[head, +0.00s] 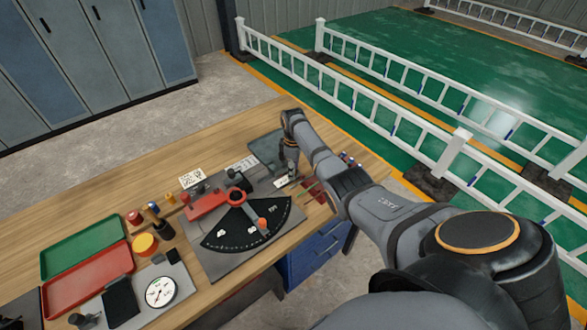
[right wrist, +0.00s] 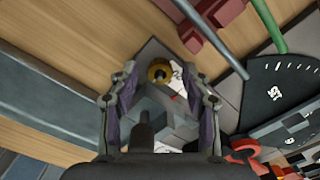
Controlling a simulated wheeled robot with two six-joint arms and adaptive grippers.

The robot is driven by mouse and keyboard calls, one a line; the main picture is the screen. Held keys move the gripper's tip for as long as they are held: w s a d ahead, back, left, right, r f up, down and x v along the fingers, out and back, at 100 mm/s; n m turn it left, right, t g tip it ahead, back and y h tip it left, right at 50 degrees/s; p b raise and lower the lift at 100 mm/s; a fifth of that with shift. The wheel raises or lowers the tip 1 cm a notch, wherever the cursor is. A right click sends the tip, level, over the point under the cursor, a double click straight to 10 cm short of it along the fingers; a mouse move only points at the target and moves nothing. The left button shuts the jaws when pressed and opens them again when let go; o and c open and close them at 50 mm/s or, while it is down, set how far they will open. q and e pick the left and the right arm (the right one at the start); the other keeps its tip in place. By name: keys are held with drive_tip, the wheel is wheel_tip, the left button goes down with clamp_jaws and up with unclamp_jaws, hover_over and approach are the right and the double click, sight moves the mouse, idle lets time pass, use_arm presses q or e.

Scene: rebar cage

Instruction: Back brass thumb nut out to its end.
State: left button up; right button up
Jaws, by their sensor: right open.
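The brass thumb nut (right wrist: 160,71) shows in the right wrist view as a round brass ring with a dark centre, on a grey plate (right wrist: 150,50). My right gripper (right wrist: 159,78) is open, with one finger on each side of the nut in the picture. I cannot tell whether the fingertips are level with the nut or short of it, and I see no contact. In the head view my right gripper (head: 289,164) points down at the back right of the bench, and the nut cannot be made out there. My left gripper is not in view.
A black dial sector (head: 245,228) with a red lever stands left of my right gripper. A green tray (head: 82,246), a red tray (head: 88,280) and a round gauge (head: 160,292) lie further left. Bare wood (head: 150,170) runs along the bench's back edge.

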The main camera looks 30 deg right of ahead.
wheel_tip(320, 180, up, 12)
idle(0.3)
drive_tip(key=shift+f, duration=0.1)
idle(0.3)
